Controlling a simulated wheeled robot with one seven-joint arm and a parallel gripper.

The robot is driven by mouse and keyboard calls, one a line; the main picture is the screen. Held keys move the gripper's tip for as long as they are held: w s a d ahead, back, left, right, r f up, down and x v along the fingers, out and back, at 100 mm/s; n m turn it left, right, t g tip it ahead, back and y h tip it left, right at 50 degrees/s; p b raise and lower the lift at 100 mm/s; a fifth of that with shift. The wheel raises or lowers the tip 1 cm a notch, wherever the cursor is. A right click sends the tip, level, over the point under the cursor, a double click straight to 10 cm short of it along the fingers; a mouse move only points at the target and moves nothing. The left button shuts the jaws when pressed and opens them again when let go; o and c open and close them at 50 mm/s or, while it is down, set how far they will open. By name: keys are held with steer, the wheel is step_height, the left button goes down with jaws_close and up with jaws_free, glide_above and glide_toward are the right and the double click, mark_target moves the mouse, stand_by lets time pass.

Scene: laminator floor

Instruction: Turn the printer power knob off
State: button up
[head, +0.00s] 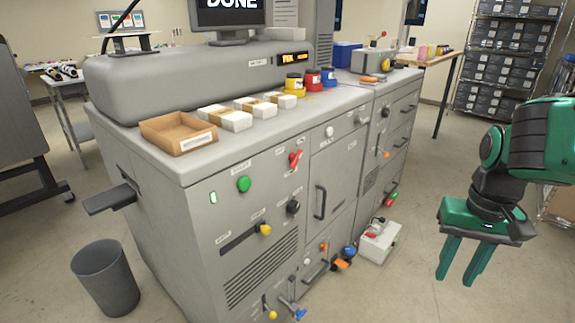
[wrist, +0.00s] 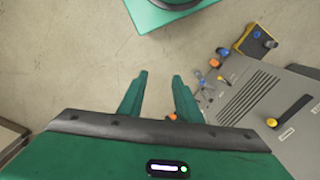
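A large grey printer cabinet (head: 190,225) stands left of centre in the head view. Its front carries a red knob (head: 295,159), a round green button (head: 244,184), a black knob (head: 293,207) and a yellow-handled slider (head: 265,230). The labels are too small to read, so I cannot tell which control is the power knob. My gripper (head: 455,281) is at the right, over the floor and well apart from the controls. Its two green fingers point down and stand apart with nothing between them. In the wrist view the open fingers (wrist: 160,76) are over bare floor.
A grey bin (head: 106,278) stands at the cabinet's left. A white box (head: 379,243) is on the floor by its right part. Low valves and handles stick out near the floor. A cardboard tray (head: 178,134) lies on top.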

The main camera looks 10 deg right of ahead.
steer(key=o, duration=1)
steer(key=shift+s+a+r, duration=0.1)
steer(key=shift+s+r, duration=0.1)
steer(key=shift+s, duration=0.05)
steer(key=shift+o, duration=0.3)
steer(key=w+a+f+t+y, duration=0.1)
steer(key=w+a+f, duration=0.1)
steer(key=w, duration=0.5)
steer(key=w+a+f+t, duration=0.1)
steer(key=w+f, duration=0.2)
steer(key=w, duration=0.4)
steer(key=shift+w+a+f+y, duration=0.25)
steer(key=shift+a+f+y, duration=0.05)
steer(key=shift+a+y, duration=0.1)
steer(key=m+t+y, duration=0.9)
steer(key=m+t, duration=0.4)
glide_toward(298, 160)
steer(key=x, duration=0.9)
steer(key=shift+w, duration=0.1)
